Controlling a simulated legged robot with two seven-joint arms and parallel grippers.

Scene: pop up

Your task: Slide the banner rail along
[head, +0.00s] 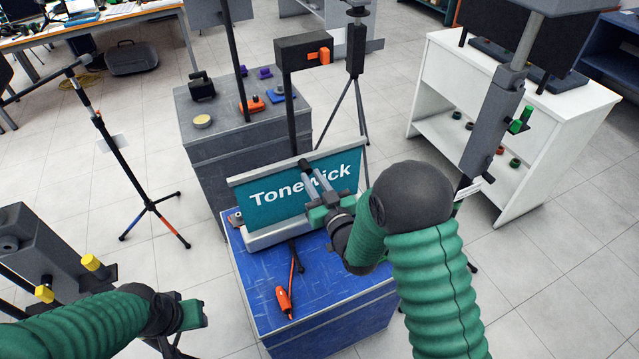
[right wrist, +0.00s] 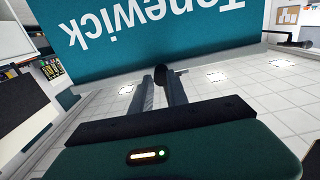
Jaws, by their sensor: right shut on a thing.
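The teal banner (head: 275,203) with white "Tonewick" lettering stands upright over the blue case, its pale base along the bottom. The banner rail (head: 262,174) runs along its top edge. My right gripper (head: 311,172) reaches across the banner's front to the top edge, shut on a small dark knob there. In the right wrist view the dark knob (right wrist: 160,74) sits between the two grey fingertips, with the banner (right wrist: 150,35) filling the upper part. How the knob joins the rail is hidden. My left gripper (head: 190,316) hangs low at the left, away from the banner; its fingers are unclear.
The blue case (head: 262,275) carries an orange-handled tool (head: 284,300). A grey case (head: 222,150) behind it holds small items. A dark post with a box head (head: 303,50) rises behind the banner. A tripod (head: 152,205) stands left; a white shelf (head: 520,130) stands right.

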